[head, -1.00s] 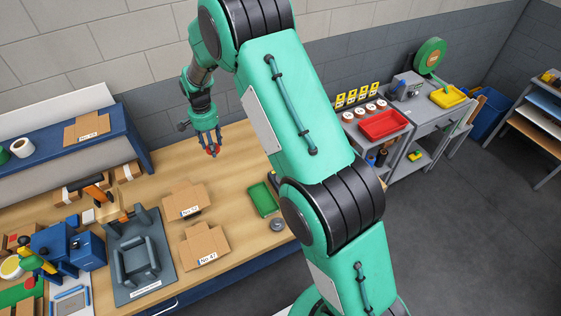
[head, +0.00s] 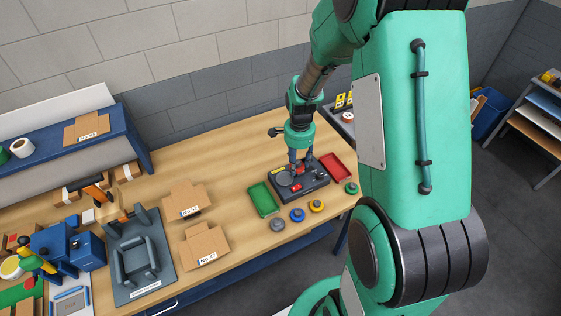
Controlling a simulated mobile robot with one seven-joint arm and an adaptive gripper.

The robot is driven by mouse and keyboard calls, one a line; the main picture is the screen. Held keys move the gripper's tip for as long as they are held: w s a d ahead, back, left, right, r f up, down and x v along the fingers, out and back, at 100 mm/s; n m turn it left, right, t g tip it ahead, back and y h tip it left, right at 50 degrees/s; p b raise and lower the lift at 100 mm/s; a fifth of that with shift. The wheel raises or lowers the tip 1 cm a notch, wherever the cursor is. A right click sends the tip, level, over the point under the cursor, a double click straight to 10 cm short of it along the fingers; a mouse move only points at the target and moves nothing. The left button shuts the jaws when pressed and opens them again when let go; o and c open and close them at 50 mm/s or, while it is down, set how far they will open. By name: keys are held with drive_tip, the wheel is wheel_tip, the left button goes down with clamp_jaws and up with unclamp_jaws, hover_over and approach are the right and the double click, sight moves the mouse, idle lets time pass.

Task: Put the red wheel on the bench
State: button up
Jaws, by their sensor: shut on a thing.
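My gripper (head: 299,164) is shut on the red wheel, which shows only as a small patch of red (head: 298,167) between and below the fingers. The fingers hide most of it. It is over a dark machine (head: 316,190) on the wooden bench (head: 232,147). I cannot tell whether the wheel touches the machine. A small red part (head: 297,187) is on the machine's front.
A green tray (head: 263,199) and a red tray (head: 335,167) flank the machine. Bare bench lies behind the cartons (head: 184,199).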

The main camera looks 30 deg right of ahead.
drive_tip(key=s+d+f+m, duration=0.1)
drive_tip(key=s+d+m, duration=0.15)
drive_tip(key=s, duration=0.95)
drive_tip(key=s+d+f+m, duration=0.15)
drive_tip(key=s+m, duration=0.25)
drive_tip(key=s, duration=0.7)
wheel_tip(320, 180, down, 10)
drive_tip(key=shift+d+r, duration=0.2)
drive_tip(key=shift+d, duration=0.2)
drive_tip(key=shift+d, duration=0.1)
hover_over(334, 198)
drive_tip(key=shift+d+f+p, duration=0.1)
drive_tip(key=shift+f+p, duration=0.2)
drive_tip(key=shift+f, duration=0.45)
drive_tip(key=shift+f, duration=1.75)
drive_tip(key=shift+f, duration=0.2)
